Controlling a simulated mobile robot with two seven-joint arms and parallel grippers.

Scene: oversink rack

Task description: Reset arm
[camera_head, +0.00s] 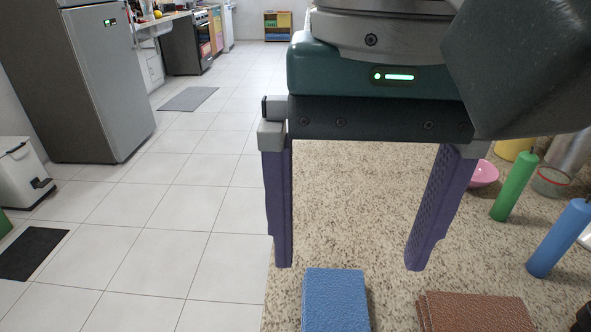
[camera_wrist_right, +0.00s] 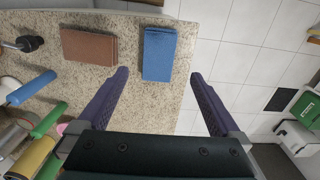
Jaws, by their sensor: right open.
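My right gripper (camera_head: 350,262) is open and empty above the left edge of the speckled countertop (camera_head: 345,200). Its two purple fingers are spread wide and point down. In the right wrist view the gripper (camera_wrist_right: 158,76) also shows open, with nothing between its fingers. My left gripper is in neither view.
A pink bowl (camera_head: 483,174), a green cylinder (camera_head: 514,187) and a blue cylinder (camera_head: 559,238) are on the right of the counter. Open tiled floor (camera_head: 160,240) lies to the left, with a grey fridge (camera_head: 95,80) and a white bin (camera_head: 22,172) beyond.

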